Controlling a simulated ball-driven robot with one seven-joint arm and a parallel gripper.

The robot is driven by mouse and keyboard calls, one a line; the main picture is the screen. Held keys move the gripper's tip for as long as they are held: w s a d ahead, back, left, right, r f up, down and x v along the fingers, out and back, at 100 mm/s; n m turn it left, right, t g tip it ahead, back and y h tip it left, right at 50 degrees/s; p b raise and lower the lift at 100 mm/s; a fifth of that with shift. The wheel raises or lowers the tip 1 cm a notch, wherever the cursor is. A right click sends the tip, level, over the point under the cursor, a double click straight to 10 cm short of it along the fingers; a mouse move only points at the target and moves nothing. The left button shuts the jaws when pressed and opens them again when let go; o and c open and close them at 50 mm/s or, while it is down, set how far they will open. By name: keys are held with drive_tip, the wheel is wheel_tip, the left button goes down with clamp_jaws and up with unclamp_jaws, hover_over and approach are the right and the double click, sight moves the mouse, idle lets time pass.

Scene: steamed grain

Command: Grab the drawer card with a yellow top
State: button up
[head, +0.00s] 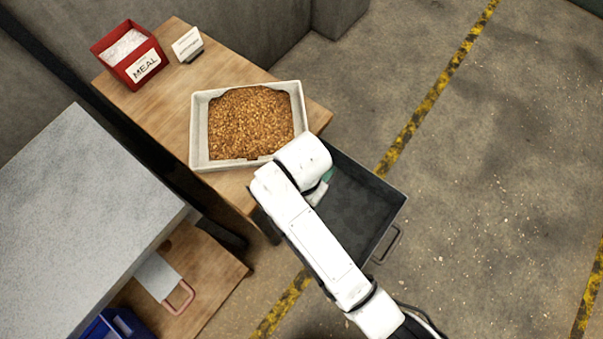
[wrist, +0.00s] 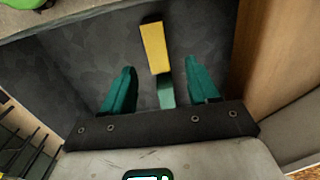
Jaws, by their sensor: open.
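The drawer card (wrist: 155,47) shows in the wrist view as a yellow top with a pale green part below it, inside the dark drawer. My gripper (wrist: 160,76) is open, with one teal finger on each side of the card's lower green part. The fingers appear apart from the card. In the head view the open grey drawer (head: 365,212) sticks out from the wooden table, and my white arm reaches over it. A bit of green shows by my wrist there; the card itself is hidden by my arm.
A white tray of brown grain (head: 200,130) stands on the wooden table (head: 225,60), near the drawer. A red MEAL box (head: 128,55) and a small white sign (head: 187,43) stand farther back. The drawer's handle (head: 388,244) faces the open floor at right.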

drive_tip(key=shift+f, duration=0.9)
drive_tip(key=shift+s+f, duration=0.15)
drive_tip(key=shift+f, duration=1.2)
drive_tip(key=shift+s+f, duration=0.1)
drive_tip(key=shift+f, duration=1.25)
drive_tip(key=c, duration=1.1)
